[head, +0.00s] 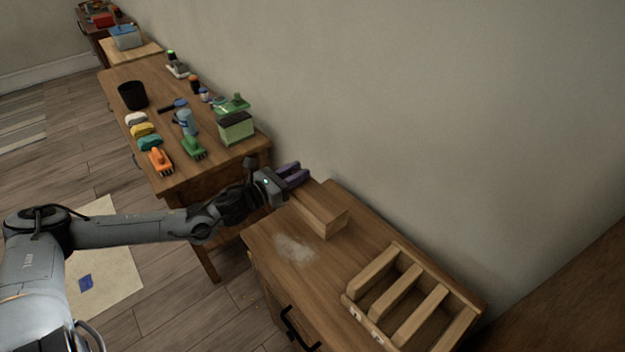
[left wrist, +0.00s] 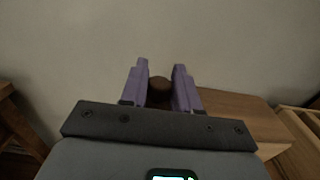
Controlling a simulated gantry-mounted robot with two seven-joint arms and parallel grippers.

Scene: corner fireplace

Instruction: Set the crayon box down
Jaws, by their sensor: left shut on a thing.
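A long plain wooden box (head: 322,212), which I take for the crayon box, is at the far end of the near wooden cabinet (head: 275,235). My left gripper (head: 298,174) is by the box's far end, close to the wall. In the left wrist view the purple fingers (left wrist: 160,78) are closed on a dark brown rounded piece (left wrist: 160,89). I cannot tell whether this piece is part of the box. The box (left wrist: 240,112) shows to the right, behind the gripper. The contact between box and cabinet top is not clear. My right gripper is out of view.
A slotted wooden tray (head: 412,300) fills the cabinet's right end. A pale smudge (head: 294,248) marks the bare top in front of the box. A cluttered workbench (head: 165,105) stands to the left across a gap. The wall (head: 400,120) is close behind.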

